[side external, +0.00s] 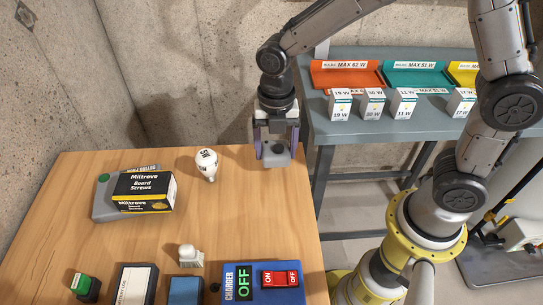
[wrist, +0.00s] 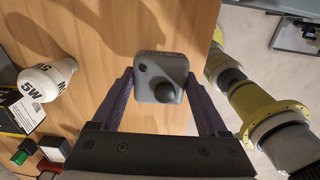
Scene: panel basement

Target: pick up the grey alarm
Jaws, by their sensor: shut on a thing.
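The grey alarm (side external: 276,157) is a small grey block with a dark round knob, at the back right corner of the wooden table. My gripper (side external: 276,142) comes down on it from above, with a purple finger on each side. In the wrist view the alarm (wrist: 158,68) sits between the two fingers of my gripper (wrist: 160,82), which are shut on it. Its underside is hidden, so I cannot tell whether it touches the table.
A grey bench (side external: 335,128) with coloured trays stands behind right.

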